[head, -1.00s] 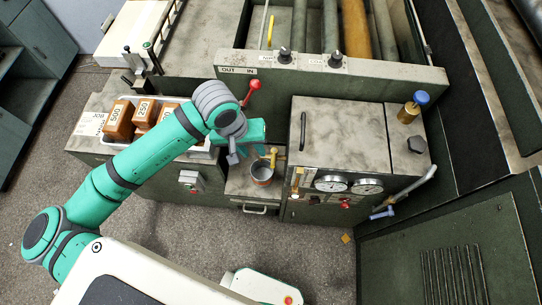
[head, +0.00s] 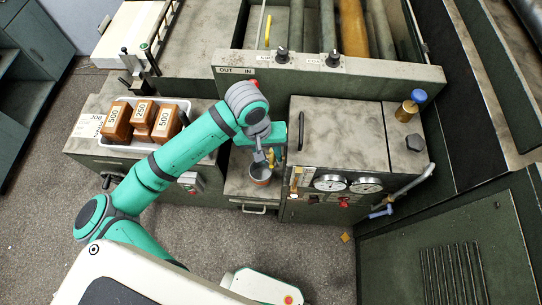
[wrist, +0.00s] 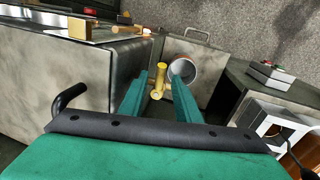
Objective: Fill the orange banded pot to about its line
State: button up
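The pot (head: 260,174), grey with an orange band, stands on a small shelf in the recess between the two cabinets. In the wrist view the pot (wrist: 184,72) shows its open mouth and grey inside; I cannot make out a line or any liquid. A yellow brass tap (wrist: 158,82) is beside the pot, its handle toward me. My gripper (wrist: 158,92) is open, its two teal fingers on either side of the tap in the picture; I see no clear contact. In the head view my gripper (head: 267,157) hides part of the tap and pot rim.
A white tray (head: 122,148) with brown numbered containers (head: 141,117) sits on the left cabinet. The right cabinet (head: 338,132) has gauges (head: 330,183) and a dark handle close to my gripper. The machine's front wall (head: 350,75) stands behind.

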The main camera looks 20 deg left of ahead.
jog(key=shift+d+f, duration=0.15)
jog(key=shift+f, duration=0.75)
grip_shut()
jog(key=shift+m, duration=0.3)
jog(key=a+m, duration=0.1)
jog(key=m, duration=0.2)
jog(key=a+m+g, duration=0.1)
jog(key=m, duration=0.2)
jog(key=w+a+m, duration=0.1)
jog(key=m, duration=0.2)
jog(key=shift+a+m+g, duration=0.1)
jog(key=shift+m+g, duration=0.3)
